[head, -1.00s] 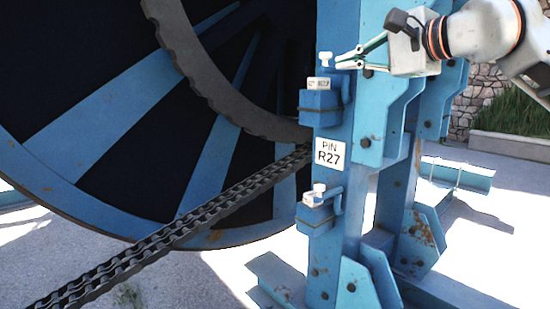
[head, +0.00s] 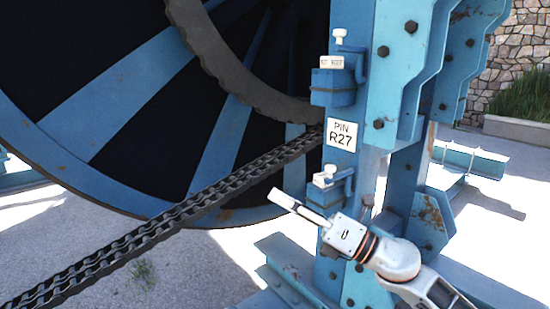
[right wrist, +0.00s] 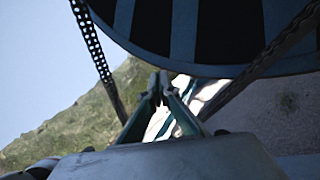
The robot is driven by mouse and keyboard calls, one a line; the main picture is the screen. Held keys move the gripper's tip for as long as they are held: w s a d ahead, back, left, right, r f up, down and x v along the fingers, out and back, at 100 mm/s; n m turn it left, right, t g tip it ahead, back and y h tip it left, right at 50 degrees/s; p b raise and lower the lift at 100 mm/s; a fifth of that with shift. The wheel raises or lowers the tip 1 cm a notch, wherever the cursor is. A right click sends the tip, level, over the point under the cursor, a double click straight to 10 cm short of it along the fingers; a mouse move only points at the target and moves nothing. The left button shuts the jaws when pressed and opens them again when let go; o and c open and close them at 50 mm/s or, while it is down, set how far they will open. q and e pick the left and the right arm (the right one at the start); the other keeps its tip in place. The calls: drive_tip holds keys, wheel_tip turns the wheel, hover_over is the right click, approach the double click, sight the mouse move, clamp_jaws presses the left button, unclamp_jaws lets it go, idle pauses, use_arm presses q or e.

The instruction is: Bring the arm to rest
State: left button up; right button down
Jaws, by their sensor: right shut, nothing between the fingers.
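My right gripper (head: 298,206) is low in front of the blue stand (head: 392,75) in the head view, pointing up and left. Its fingers are together and empty. The right wrist view shows the closed fingertips (right wrist: 159,82) in front of the reel's lower edge, with nothing between them. My right arm (head: 405,265) comes in from the bottom right. My left gripper is out of view.
The stand carries a PIN R27 label (head: 341,135), an upper latch (head: 333,85) and a lower latch (head: 328,183). Paving (head: 150,265) lies open at lower left.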

drive_tip(key=s+d+f+m+t+h, duration=0.2)
drive_tip(key=d+f+m+h, duration=0.2)
drive_tip(key=f+m, duration=0.45)
drive_tip(key=s+d+f+m+t+h, duration=0.1)
drive_tip(key=d+f+m+t+h, duration=0.25)
drive_tip(key=f+m, duration=0.55)
drive_tip(key=s+d+f+m+t+h, duration=0.2)
drive_tip(key=d+f+m+h, duration=0.2)
drive_tip(key=f+m, duration=0.55)
drive_tip(key=s+d+f+m+g+h, duration=0.2)
drive_tip(key=s+d+f+m+g, duration=0.1)
drive_tip(key=s+f, duration=0.7)
drive_tip(key=s+d+f+m+g+h, duration=0.3)
drive_tip(key=s+f+m, duration=0.3)
drive_tip(key=s+f, duration=0.3)
wheel_tip(320, 180, down, 5)
drive_tip(key=shift+s+d+r, duration=0.1)
drive_tip(key=shift+s+d, duration=0.25)
drive_tip(key=shift+d, duration=0.3)
drive_tip(key=shift+g, duration=0.25)
